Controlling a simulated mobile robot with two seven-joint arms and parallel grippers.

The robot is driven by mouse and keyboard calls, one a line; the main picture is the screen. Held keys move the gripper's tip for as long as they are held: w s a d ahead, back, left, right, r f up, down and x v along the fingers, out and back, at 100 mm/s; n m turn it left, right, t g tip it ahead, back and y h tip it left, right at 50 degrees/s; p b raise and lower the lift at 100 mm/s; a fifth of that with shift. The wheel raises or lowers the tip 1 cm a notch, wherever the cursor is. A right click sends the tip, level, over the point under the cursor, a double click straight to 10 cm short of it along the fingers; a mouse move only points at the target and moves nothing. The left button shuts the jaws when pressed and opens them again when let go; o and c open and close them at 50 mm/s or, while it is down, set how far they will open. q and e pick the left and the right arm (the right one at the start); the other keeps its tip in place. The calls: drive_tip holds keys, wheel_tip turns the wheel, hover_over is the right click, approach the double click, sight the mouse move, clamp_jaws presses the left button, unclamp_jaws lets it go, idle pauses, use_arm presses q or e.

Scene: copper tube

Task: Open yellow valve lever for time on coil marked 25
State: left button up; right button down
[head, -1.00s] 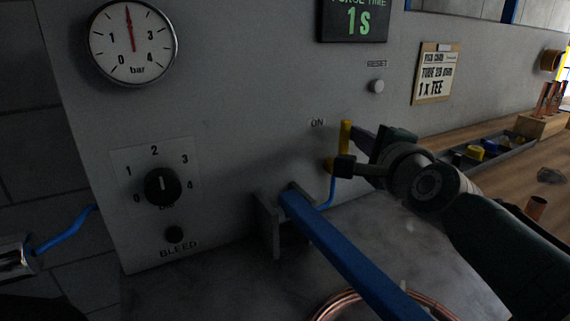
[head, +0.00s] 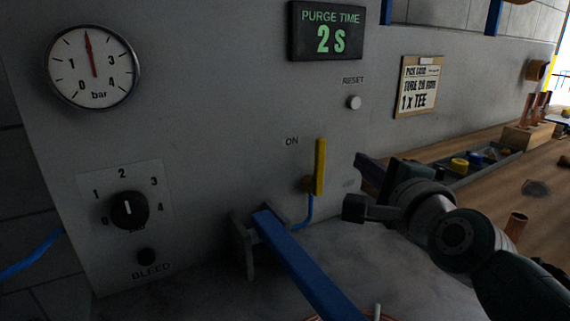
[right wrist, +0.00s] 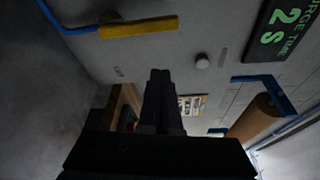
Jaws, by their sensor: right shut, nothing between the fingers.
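The yellow valve lever (head: 320,167) stands upright on the grey panel, beside the "ON" mark, with a blue hose below it. In the right wrist view the yellow lever (right wrist: 138,27) shows clear of the fingers. My right gripper (head: 358,185) is shut and empty, a little to the right of the lever and apart from it. The purge time display (head: 325,31) reads 2 S. The gauge (head: 92,67) needle points near 2 bar. No coil marked 25 can be read here; only a bit of copper shows at the bottom edge. My left gripper is not in view.
A black dial (head: 129,210) and a bleed button (head: 146,256) sit on the panel at left. A white reset button (head: 354,103) is above right of the lever. A blue bar (head: 305,268) crosses the front. A parts tray (head: 490,163) lies on the wooden bench at right.

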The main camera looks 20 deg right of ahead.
drive_tip(key=v, duration=0.4)
drive_tip(key=shift+s+f, duration=0.1)
drive_tip(key=shift+s, duration=0.1)
idle(0.3)
